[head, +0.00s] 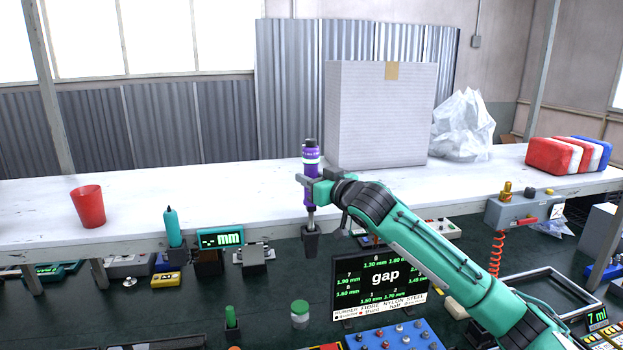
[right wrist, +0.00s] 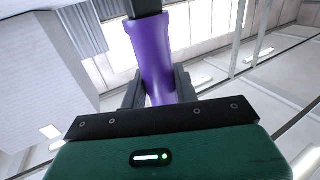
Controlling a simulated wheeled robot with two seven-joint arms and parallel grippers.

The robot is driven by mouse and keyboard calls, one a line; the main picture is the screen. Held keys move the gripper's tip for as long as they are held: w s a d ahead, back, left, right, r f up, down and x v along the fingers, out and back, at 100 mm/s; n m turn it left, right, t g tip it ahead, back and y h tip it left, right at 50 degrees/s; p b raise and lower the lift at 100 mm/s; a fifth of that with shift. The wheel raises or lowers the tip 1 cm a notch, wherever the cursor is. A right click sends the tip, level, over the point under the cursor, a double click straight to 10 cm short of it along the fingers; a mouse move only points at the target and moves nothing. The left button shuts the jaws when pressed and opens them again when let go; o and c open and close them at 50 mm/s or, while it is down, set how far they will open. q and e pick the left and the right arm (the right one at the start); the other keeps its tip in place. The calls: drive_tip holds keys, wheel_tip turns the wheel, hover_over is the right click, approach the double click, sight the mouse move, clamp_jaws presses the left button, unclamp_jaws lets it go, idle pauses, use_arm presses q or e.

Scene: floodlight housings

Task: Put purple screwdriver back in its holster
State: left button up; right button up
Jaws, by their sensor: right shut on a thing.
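The purple screwdriver (head: 310,166) stands upright in the head view, black cap on top, purple handle, thin metal shaft pointing down. My right gripper (head: 309,184) is shut on its handle from the right. In the right wrist view the purple handle (right wrist: 155,48) sits between the two dark fingers. A dark holster (head: 311,244) is directly below the handle, near the bench's front edge. The shaft's lower end meets the holster's top; I cannot tell how deep the tip is inside it. My left gripper is out of view.
A red cup (head: 88,206), a big grey box (head: 378,115) and a plastic bag (head: 463,127) stand on the white bench (head: 235,190). A teal tool (head: 172,227) and a "mm" display (head: 220,239) are at the front edge. A "gap" screen (head: 384,280) is below right.

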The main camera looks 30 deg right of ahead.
sight(314, 209)
idle(0.3)
drive_tip(key=shift+f+b, duration=1.95)
drive_tip(key=shift+f, duration=1.7)
drive_tip(key=o, duration=1.1)
drive_tip(key=shift+o, duration=0.2)
drive_tip(key=shift+s+f, duration=0.1)
drive_tip(key=shift+s+d+f, duration=0.1)
drive_tip(key=shift+s, duration=0.25)
drive_tip(key=s+d+b, duration=0.2)
drive_tip(key=s+b, duration=0.4)
drive_tip(key=s, duration=0.6)
drive_tip(key=shift+s+r, duration=0.3)
drive_tip(key=shift+s, duration=0.1)
